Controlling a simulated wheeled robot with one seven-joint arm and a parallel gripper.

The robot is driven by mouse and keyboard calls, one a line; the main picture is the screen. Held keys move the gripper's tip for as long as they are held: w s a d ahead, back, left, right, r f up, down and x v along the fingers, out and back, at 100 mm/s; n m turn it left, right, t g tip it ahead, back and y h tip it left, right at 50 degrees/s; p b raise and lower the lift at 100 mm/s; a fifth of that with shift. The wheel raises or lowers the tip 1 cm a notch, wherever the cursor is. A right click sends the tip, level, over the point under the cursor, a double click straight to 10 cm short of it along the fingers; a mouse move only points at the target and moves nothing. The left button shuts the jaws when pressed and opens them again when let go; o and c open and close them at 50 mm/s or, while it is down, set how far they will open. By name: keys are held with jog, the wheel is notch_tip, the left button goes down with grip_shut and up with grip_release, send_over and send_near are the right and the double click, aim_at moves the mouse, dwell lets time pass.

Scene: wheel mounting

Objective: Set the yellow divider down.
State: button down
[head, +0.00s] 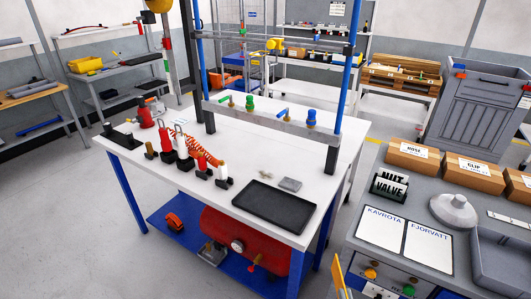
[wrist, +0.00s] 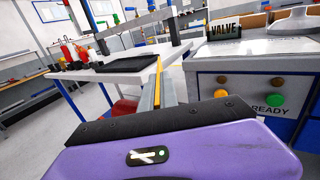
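The yellow divider (head: 338,276) shows at the bottom edge of the head view, partly cut off, in front of the grey counter's left side. In the wrist view the yellow divider (wrist: 158,72) appears as a thin upright strip, seen nearly edge-on. My gripper (wrist: 156,92) has its grey fingers closed on it from both sides. The divider is held in the air, in line with the gap between the white table and the grey counter. Its lower part is hidden in both views.
The white table (head: 230,208) holds a black tray (head: 274,206) and tools. Floor at lower left is clear.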

jog(key=shift+f, duration=0.5)
